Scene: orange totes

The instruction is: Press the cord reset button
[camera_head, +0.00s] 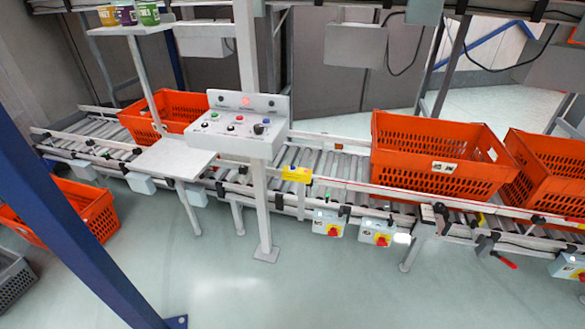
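A grey control panel (225,143) is fixed to a light post beside the roller conveyor, in the middle left of the head view. A red light or button (245,102) is on its upright back plate. The labels are too small to read, so I cannot tell which control is the cord reset button. Neither of my grippers is in view.
Orange totes (440,177) stand on the conveyor (331,168); another tote (94,208) is at the lower left. A small white table (174,157) adjoins the panel. A blue beam (75,240) crosses the left foreground. Grey floor (330,285) is open in front.

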